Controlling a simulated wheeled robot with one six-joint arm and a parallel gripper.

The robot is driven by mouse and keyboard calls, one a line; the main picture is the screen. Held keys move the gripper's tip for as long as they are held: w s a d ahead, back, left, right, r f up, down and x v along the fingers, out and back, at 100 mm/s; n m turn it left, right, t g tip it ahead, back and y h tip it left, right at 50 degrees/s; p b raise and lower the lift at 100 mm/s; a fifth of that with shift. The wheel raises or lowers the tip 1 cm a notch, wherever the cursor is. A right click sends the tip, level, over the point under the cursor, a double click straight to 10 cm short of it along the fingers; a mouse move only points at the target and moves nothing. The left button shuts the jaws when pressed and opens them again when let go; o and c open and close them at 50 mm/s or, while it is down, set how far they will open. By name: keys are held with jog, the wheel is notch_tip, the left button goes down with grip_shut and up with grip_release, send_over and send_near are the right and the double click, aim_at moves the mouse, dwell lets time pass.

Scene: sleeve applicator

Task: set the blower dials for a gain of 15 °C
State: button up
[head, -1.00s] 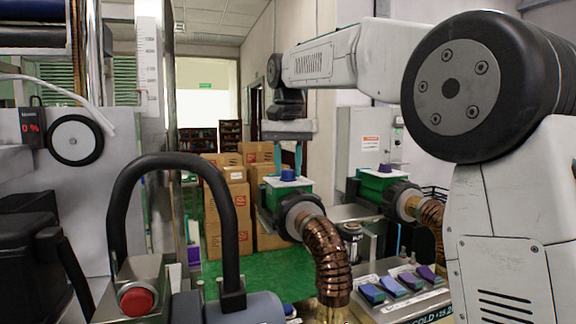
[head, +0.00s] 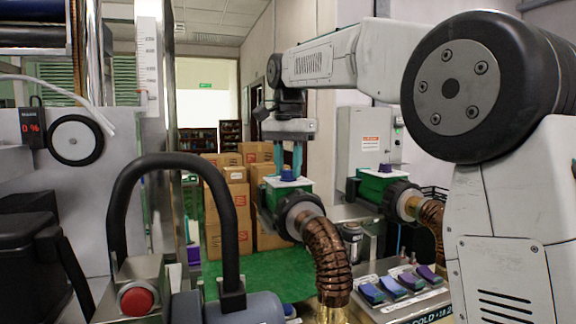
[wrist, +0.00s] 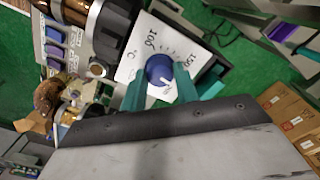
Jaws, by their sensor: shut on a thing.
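The blue dial (head: 288,174) sits on the white top of the nearer green blower box (head: 291,194). My gripper (head: 288,160) points down over this dial, its teal fingers closed on both sides of it. In the wrist view the blue dial (wrist: 160,70) lies between the fingertips (wrist: 162,84). It has a white pointer mark towards the lower right, and a white scale plate (wrist: 132,62) with 100 and 150 printed in °C. A purple dial (head: 385,168) sits on the second green blower box (head: 377,187) to the right, clear of my gripper.
Ribbed copper hoses (head: 327,255) run from the blower nozzles. A panel with several blue and purple switches (head: 398,288) stands at front right; its COLD readout is partly cut off. A black hoop handle (head: 178,160) and red button (head: 137,301) are at left. Cartons (head: 225,205) stand behind.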

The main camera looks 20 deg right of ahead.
aim_at(287, 170)
jog(key=o, duration=1)
jog(key=shift+r, duration=0.1)
notch_tip(287, 170, up, 8)
jog(key=shift+a+f, duration=0.1)
jog(key=shift+f, duration=0.05)
